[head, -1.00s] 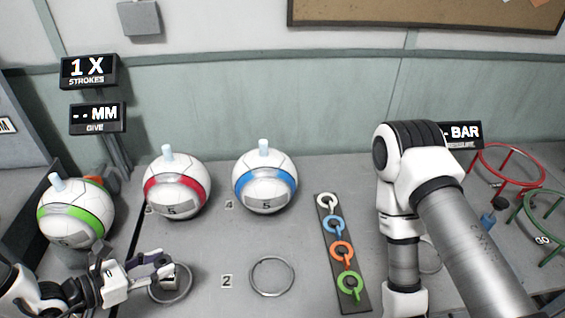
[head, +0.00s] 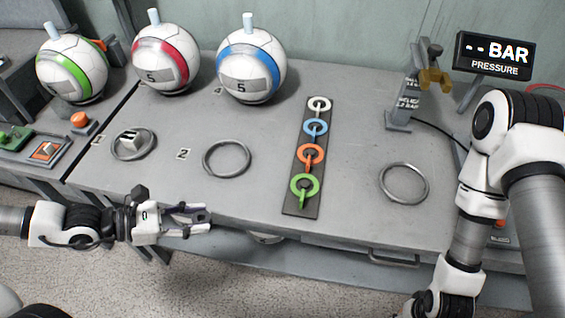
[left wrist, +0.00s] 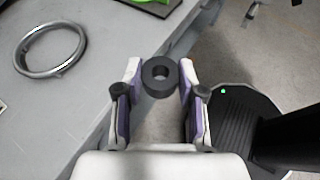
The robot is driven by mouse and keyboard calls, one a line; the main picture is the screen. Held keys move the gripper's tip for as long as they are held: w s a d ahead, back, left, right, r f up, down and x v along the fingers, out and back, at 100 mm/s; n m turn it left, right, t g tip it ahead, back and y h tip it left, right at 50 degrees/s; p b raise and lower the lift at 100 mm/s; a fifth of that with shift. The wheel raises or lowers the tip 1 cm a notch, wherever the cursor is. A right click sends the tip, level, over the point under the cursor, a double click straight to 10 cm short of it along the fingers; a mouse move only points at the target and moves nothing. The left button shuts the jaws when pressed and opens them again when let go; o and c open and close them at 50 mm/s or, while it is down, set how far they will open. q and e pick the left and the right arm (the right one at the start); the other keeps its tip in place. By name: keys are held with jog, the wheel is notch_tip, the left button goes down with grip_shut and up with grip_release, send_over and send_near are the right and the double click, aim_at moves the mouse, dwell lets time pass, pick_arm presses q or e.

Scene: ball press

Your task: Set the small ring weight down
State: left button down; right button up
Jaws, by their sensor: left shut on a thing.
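The small dark ring weight (left wrist: 160,77) shows in the left wrist view, upright to the camera with its hole visible. My left gripper (left wrist: 160,88) is shut on it, a finger on each side. In the head view my left gripper (head: 196,217) is at the table's front edge, below marked ring 2; the weight is hard to make out there. Silver ring 2 (head: 226,141) lies empty on the table and also shows in the left wrist view (left wrist: 20,58). My right gripper is out of the picture.
A dark strip (head: 293,209) with white, blue, orange and green rings lies mid-table. Another empty silver ring (head: 381,182) lies to its right. Three balls stand at the back: green (head: 72,68), red (head: 165,60), blue (head: 251,65). A pressure sign (head: 494,56) stands at right.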

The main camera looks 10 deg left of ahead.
pick_arm(q)
jog(key=f+b, duration=0.1)
jog(key=b, duration=0.1)
jog(key=w+d+f+b, duration=0.1)
jog(key=b, duration=0.2)
jog(key=shift+w+d, duration=0.2)
jog(key=shift+w, duration=0.1)
jog(key=w+d+b, duration=0.2)
jog(key=w+d, duration=0.1)
jog(key=w, duration=0.1)
send_over(256, 197)
jog(key=shift+r+b, duration=0.2)
jog(key=shift+b, duration=0.25)
notch_tip(256, 197, down, 3)
jog(key=shift+r, duration=0.1)
jog(key=shift+f, duration=0.4)
jog(key=shift+b, duration=0.35)
